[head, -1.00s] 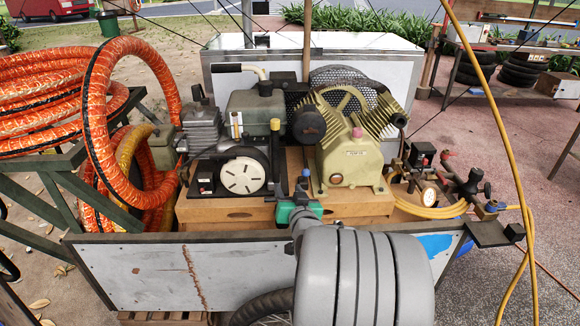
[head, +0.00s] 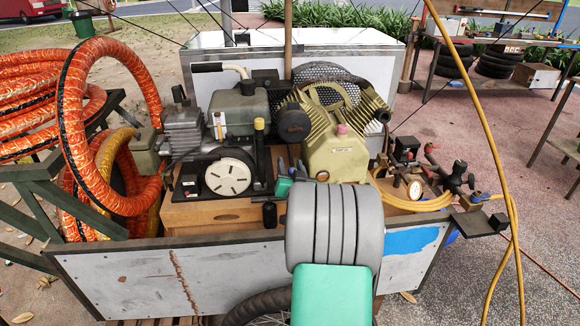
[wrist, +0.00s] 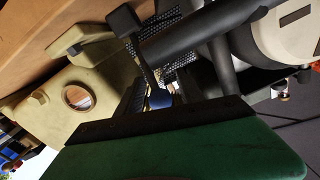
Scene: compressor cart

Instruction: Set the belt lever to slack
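A dark upright lever with a yellow grip (head: 259,140) stands between the engine and the cream compressor in the head view; it looks like the belt lever. No slack marking is readable. My gripper (head: 284,187), green, is just right of and below this lever, in front of the compressor, and my grey wrist hides part of it. In the wrist view, my gripper's green body fills the bottom.
The engine with its pale slotted disc (head: 230,176) is left, and the compressor (head: 338,158) is right. The cart's front panel (head: 130,285) rises below my arm. Orange hose coils (head: 85,110) crowd the left; a gauge (head: 415,190) and yellow hoses are at right.

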